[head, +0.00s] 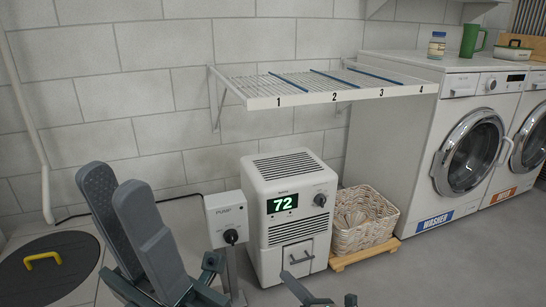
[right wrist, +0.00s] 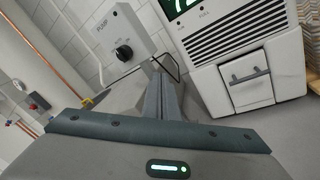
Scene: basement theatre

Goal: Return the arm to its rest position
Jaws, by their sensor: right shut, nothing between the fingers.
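My left gripper (head: 113,180) stands large and close at the lower left of the head view. Its two long grey fingers point up with a gap between them, and nothing shows in the gap. My right gripper (head: 288,276) only just enters at the bottom edge of the head view, in front of the dehumidifier (head: 288,222). In the right wrist view its fingers (right wrist: 161,78) are together and empty. They point toward the space between the pump switch box (right wrist: 122,42) and the dehumidifier. Most of the right arm is out of view.
A wire rack (head: 317,92) with slots numbered 1 to 4 is fixed to the wall. A wicker basket (head: 362,228) stands right of the dehumidifier, beside the washer (head: 455,145). A round dark floor cover (head: 45,270) with a yellow handle lies at left. Open floor shows at lower right.

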